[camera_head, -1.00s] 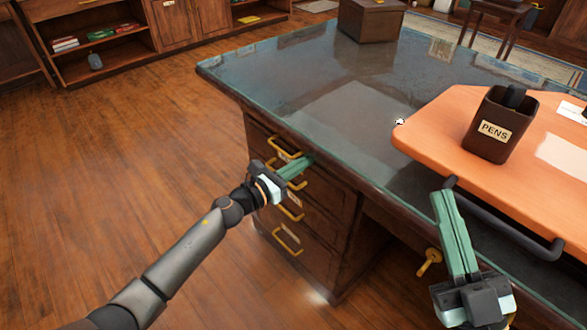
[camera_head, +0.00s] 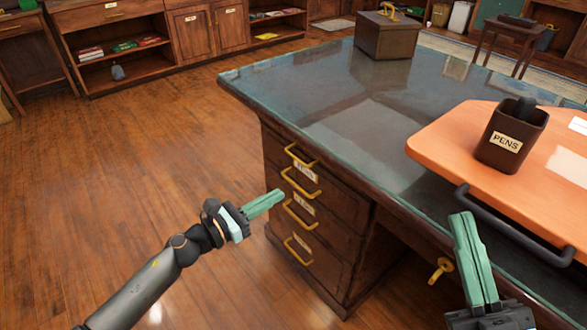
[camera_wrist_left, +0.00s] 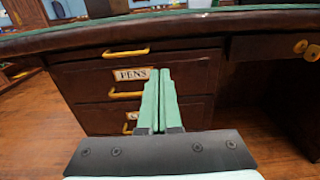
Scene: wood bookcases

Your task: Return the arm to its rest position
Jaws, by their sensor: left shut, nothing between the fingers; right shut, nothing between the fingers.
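My left arm comes in from the lower left in the head view. Its gripper (camera_head: 264,203) has green fingers, is shut and empty, and is apart from the desk's drawer fronts. In the left wrist view the shut fingers (camera_wrist_left: 160,100) point at the drawers, with nothing between them. My right gripper (camera_head: 470,255) is at the lower right, shut and empty, beside the desk's front edge. The desk's drawers (camera_head: 300,215) have brass handles and all look closed.
The glass-topped desk (camera_head: 330,110) fills the middle and right. An orange board (camera_head: 450,135) with a black handle bar carries a pen cup (camera_head: 512,135). A wooden box (camera_head: 387,38) stands at the back. A key-like brass piece (camera_head: 440,270) is under the desk edge. Floor at left is clear.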

